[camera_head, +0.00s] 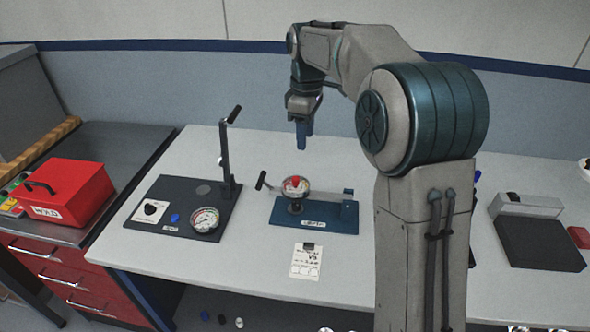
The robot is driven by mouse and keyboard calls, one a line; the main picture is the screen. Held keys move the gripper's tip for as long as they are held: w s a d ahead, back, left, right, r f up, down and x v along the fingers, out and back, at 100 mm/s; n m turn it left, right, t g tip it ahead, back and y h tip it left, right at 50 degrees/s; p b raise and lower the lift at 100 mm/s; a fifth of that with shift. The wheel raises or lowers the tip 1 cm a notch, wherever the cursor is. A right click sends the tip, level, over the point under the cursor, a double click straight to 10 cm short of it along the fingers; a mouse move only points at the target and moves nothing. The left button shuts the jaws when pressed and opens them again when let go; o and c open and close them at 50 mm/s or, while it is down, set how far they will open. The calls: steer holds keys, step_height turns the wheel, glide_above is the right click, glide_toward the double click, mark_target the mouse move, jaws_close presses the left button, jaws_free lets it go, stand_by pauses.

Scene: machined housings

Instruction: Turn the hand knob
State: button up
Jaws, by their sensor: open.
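A round metal gauge-like part with a red piece on top (295,183) stands on a blue base fixture (318,217) in the middle of the table. A lever with a black grip (261,181) sticks out to its left. I cannot tell for certain which part is the hand knob. My gripper (304,138) hangs above and slightly right of the red-topped part, pointing down, clear of it. It is open with nothing seen between its fingers. The fingers are small in the view.
Left of the fixture, a dark plate (185,205) carries an upright lever (228,150), a dial (205,220) and small black and blue pieces. A paper card (306,261) lies in front. A red box (66,193) stands far left. A dark block (538,243) lies right, beyond my arm.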

mark_target(296, 178)
steer(key=shift+n, duration=0.9)
steer(key=w+f, duration=0.1)
steer(key=f, duration=0.4)
steer(key=a+f, duration=0.1)
steer(key=f, duration=0.4)
steer(key=w+a+f+p, duration=0.1)
steer(key=f, duration=0.4)
steer(key=shift+w+f, duration=0.1)
steer(key=shift+w, duration=0.25)
steer(key=shift+c, duration=0.2)
jaws_close()
